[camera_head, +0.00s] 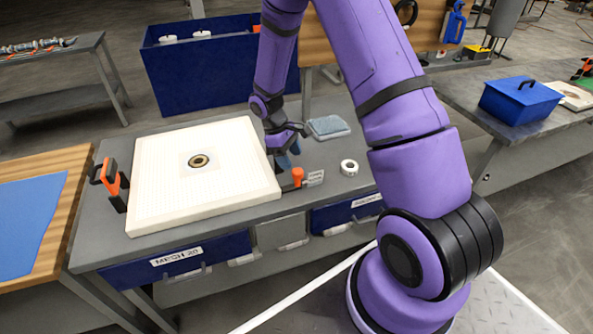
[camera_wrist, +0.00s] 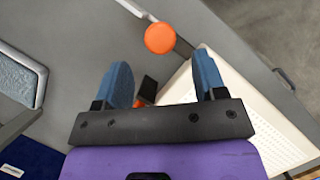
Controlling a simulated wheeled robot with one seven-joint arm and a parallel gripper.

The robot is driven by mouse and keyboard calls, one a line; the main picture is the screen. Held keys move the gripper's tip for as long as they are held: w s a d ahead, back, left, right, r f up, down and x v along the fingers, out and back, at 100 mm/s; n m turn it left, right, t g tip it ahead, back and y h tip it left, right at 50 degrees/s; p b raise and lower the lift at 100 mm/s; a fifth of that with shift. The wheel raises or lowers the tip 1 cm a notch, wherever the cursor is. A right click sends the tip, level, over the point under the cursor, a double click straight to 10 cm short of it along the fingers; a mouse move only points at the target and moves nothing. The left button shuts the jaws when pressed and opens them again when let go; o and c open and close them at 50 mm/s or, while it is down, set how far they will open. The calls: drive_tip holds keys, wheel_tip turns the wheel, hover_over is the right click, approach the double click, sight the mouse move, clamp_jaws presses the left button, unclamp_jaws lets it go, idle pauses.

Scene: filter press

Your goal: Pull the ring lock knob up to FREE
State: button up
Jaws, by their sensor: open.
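A round orange knob (camera_head: 297,176), which I take to be the ring lock knob, stands on the grey table at the right edge of the pale square plate (camera_head: 160,185). A small label (camera_head: 316,178) beside it is too small to read. In the wrist view the knob (camera_wrist: 159,38) is seen from above, beyond the fingertips. My gripper (camera_head: 287,150) is behind the knob in the head view, by the plate's right side. Its two blue fingers are wide apart in the wrist view (camera_wrist: 162,72), with the knob not between them.
An orange and black piece (camera_wrist: 147,92) shows partly between the fingers. An orange and black clamp (camera_head: 112,182) stands at the plate's left. A white ring (camera_head: 349,167) and a grey-blue pad (camera_head: 328,127) lie on the table. A blue bin (camera_head: 200,75) is behind.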

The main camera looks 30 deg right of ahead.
sight(297, 170)
drive_tip(key=x, duration=0.5)
drive_tip(key=shift+s+d+f, duration=0.1)
drive_tip(key=shift+f, duration=0.25)
clamp_jaws()
drive_tip(key=shift+r, duration=1.25)
unclamp_jaws()
drive_tip(key=v, duration=1.1)
